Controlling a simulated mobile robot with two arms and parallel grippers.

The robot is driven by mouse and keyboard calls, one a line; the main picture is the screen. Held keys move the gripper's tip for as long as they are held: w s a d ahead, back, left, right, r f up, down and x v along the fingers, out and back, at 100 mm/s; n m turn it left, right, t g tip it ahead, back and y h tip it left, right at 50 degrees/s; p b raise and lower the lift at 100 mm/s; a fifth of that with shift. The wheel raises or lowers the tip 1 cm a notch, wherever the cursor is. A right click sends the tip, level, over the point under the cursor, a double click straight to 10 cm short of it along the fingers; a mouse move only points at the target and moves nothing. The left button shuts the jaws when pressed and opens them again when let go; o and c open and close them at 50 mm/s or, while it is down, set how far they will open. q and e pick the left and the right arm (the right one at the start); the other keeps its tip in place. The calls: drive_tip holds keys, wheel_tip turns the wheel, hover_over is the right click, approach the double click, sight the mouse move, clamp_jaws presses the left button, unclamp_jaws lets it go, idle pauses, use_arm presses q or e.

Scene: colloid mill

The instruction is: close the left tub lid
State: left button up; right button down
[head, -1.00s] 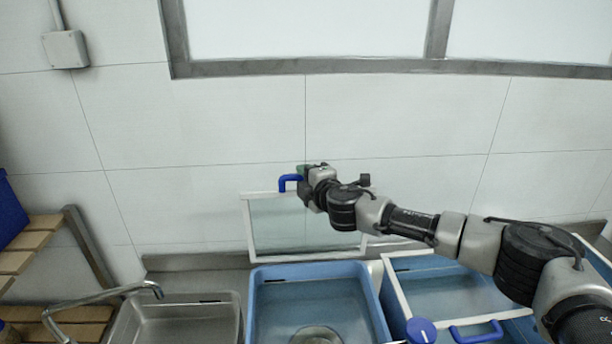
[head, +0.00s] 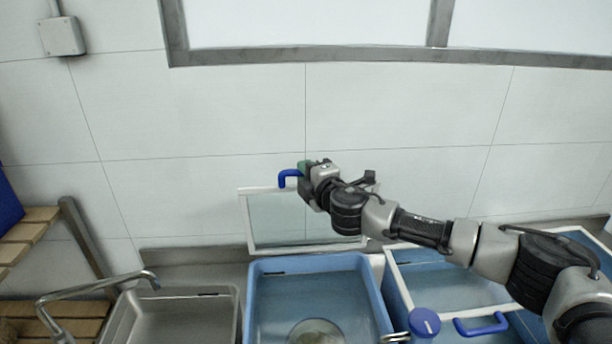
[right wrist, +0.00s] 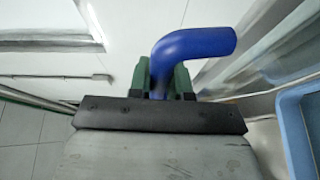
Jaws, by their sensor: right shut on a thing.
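The left tub lid (head: 283,221) is a clear panel with a white frame. It stands raised at the back edge of the blue left tub (head: 262,300), close to the wall, and the tub is open. The lid's blue handle (head: 286,177) is at its top edge. My right gripper (head: 303,174) is at this handle. In the right wrist view my right gripper (right wrist: 161,80) has its green fingers on both sides of the blue handle (right wrist: 195,46), shut on it. My left gripper is not in view.
A second blue tub to the right has its framed lid (head: 450,280) down, with a blue handle (head: 481,324). A blue knob (head: 424,322) stands between the tubs. A steel sink (head: 180,315) with a tap (head: 95,290) is at the left. A round disc (head: 317,332) lies inside the left tub.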

drive_tip(key=s+f+n+t+y+b, duration=0.1)
drive_tip(key=s+f+t+b, duration=0.1)
drive_tip(key=s+f+b, duration=0.4)
drive_tip(key=shift+s+f+t+b, duration=0.2)
drive_tip(key=shift+s+t+b, duration=0.2)
drive_tip(key=shift+s+b, duration=2.95)
drive_tip(key=shift+s+p, duration=0.7)
drive_tip(key=shift+p, duration=0.1)
